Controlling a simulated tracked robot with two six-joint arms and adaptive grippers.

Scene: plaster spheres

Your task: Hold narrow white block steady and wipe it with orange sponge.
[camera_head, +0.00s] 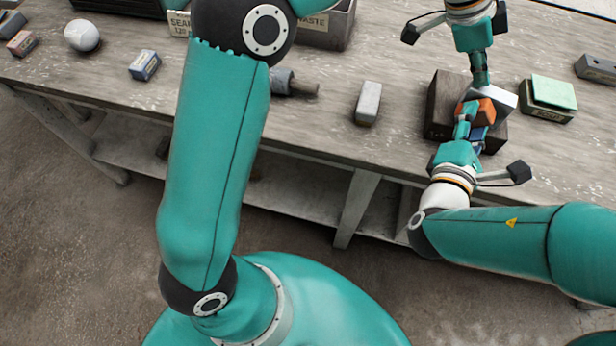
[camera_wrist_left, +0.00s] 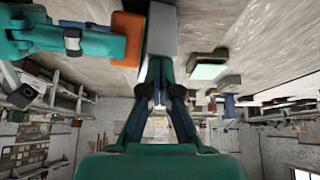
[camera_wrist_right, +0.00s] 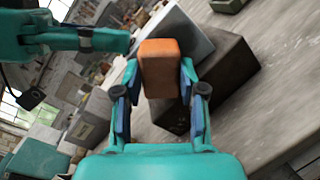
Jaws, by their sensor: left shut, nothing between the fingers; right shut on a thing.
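The narrow white block (camera_head: 505,101) lies on a dark block (camera_head: 442,104) at the right part of the bench. It also shows in the left wrist view (camera_wrist_left: 161,30) and the right wrist view (camera_wrist_right: 187,32). My left gripper (camera_head: 481,84) is shut and empty, its tips against or very near the white block; I cannot tell whether they touch. My right gripper (camera_head: 472,113) is shut on the orange sponge (camera_head: 484,110), which also shows in the right wrist view (camera_wrist_right: 160,68). The sponge is beside the white block, touching or nearly touching it, and partly hides it.
A grey-white block (camera_head: 368,102) stands left of the dark block. A green-topped box (camera_head: 549,98) is close on the right. The bench's front edge runs below my grippers.

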